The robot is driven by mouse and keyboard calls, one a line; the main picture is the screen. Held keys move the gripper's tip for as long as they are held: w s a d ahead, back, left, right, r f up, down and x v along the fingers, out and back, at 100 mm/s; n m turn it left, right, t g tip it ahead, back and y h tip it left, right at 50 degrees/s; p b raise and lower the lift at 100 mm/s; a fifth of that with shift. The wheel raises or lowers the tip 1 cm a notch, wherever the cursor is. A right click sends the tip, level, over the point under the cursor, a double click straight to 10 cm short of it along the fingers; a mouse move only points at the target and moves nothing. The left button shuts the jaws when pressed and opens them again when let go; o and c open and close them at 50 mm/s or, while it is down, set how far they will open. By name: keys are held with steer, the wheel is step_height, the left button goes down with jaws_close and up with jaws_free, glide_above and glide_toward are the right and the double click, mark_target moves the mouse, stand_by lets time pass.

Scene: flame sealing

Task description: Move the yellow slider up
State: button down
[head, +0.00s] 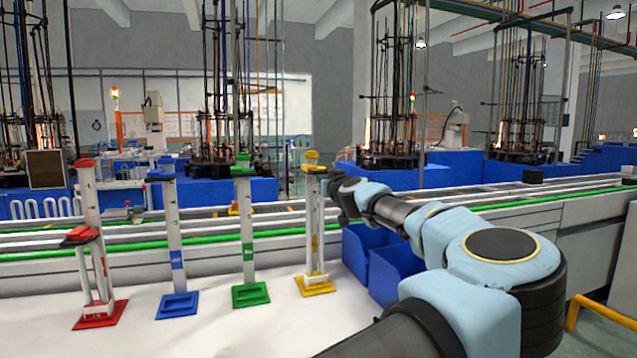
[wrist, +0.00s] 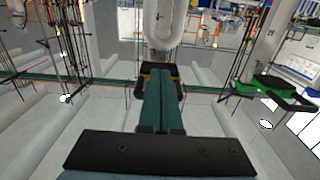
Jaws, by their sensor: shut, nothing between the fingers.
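The yellow slider (head: 314,171) sits near the top of its white post, close under the yellow cap (head: 311,155). The post stands upright on a yellow base (head: 315,286). My gripper (wrist: 162,80) is shut and empty, its teal fingers together. In the wrist view the fingertips are at a black and yellow part (wrist: 146,68) in front of a white post; I cannot tell whether they touch it. In the head view my wrist is just right of the yellow post's upper part, and the fingertips are hard to make out.
Left of the yellow stand are the green stand (head: 250,295), blue stand (head: 178,306) and red stand (head: 100,315). The red slider (head: 80,236) sits about midway; the blue and green ones are near the top. Blue bins (head: 395,270) stand right of the yellow base. A conveyor runs behind.

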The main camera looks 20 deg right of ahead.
steer(key=s+a+f+b, duration=0.1)
steer(key=s+b, duration=0.5)
steer(key=s, duration=0.4)
steer(key=shift+a, duration=0.15)
stand_by(0.6)
steer(key=shift+w+f, duration=0.1)
